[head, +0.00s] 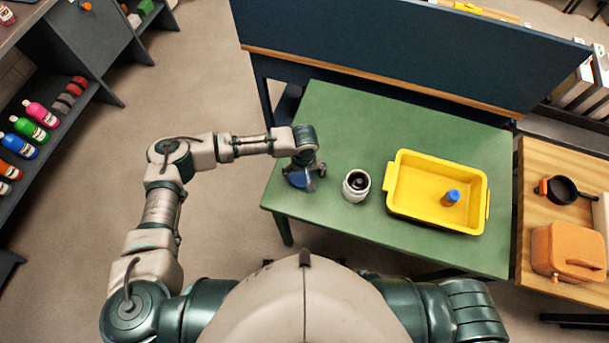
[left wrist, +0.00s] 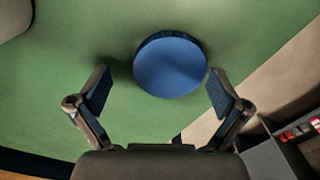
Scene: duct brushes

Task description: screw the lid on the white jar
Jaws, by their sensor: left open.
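The white jar (head: 356,186) stands upright on the green table (head: 330,115), with a dark open top. A round blue lid (head: 298,180) lies to the left of the jar near the table's left edge, partly hidden by my left gripper (head: 306,169). In the left wrist view the lid (left wrist: 170,66) is a blue disc just beyond the spread fingers of my left gripper (left wrist: 160,90). The gripper is open and empty, and the lid sits a little right of the middle between its fingertips. My right gripper is not seen in either view.
A dark blue panel (head: 420,48) rises behind the table. A wooden table at right holds a pan (head: 564,189) and an orange bag (head: 567,250).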

